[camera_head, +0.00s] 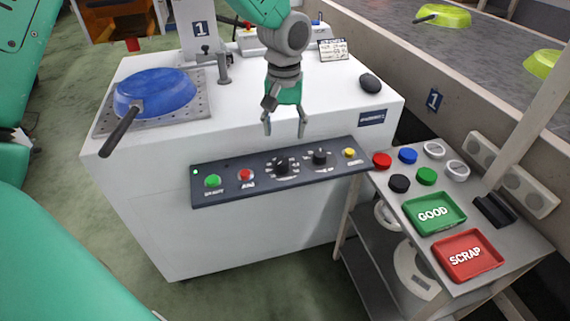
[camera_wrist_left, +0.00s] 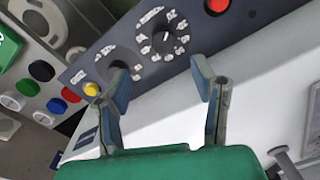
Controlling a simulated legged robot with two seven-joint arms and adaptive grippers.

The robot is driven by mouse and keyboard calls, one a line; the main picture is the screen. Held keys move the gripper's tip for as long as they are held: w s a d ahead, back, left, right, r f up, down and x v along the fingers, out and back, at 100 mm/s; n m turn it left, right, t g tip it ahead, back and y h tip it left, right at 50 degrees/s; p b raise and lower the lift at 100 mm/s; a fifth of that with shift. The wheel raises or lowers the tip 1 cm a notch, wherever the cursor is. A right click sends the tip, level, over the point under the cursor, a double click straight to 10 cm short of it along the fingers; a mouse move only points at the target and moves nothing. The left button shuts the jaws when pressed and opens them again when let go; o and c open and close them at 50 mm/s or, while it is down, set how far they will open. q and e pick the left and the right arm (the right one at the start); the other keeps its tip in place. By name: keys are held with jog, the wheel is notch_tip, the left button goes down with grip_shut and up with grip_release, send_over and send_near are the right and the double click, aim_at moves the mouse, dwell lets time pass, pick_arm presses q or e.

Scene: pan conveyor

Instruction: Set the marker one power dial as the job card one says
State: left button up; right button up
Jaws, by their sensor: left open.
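The dark control panel (camera_head: 225,182) on the front of the white machine carries two black dials, a left dial (camera_head: 282,166) and a right dial (camera_head: 320,157), each ringed by white marks. Their labels are too small to tell which is power. My left gripper (camera_head: 285,131) is open and empty, above and behind the panel near the dials. In the left wrist view, the left dial (camera_wrist_left: 165,42) lies beyond the open fingers (camera_wrist_left: 160,78), apart from them; one finger partly hides the right dial (camera_wrist_left: 120,68). A job card (camera_head: 333,49) stands at the back; its writing is unreadable. My right gripper is out of view.
The panel also has a green button (camera_head: 213,181), a red button (camera_head: 245,175) and a yellow button (camera_head: 350,152). A blue pan (camera_head: 155,90) lies at left. A side table (camera_head: 400,222) with GOOD and SCRAP trays stands at right. The white top's middle is mostly clear.

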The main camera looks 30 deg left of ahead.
aim_at(282, 160)
pick_arm(q)
jog(key=f, duration=0.3)
jog(key=f+b, duration=0.1)
jog(key=f, duration=0.2)
jog(key=a+f+b, duration=0.1)
jog(key=f, duration=0.2)
jog(key=shift+f+b, duration=0.25)
jog(key=shift+b, duration=0.05)
jog(key=shift+d+f, duration=0.2)
jog(key=shift+d, duration=0.15)
jog(key=shift+a, duration=0.25)
jog(key=c, duration=1.1)
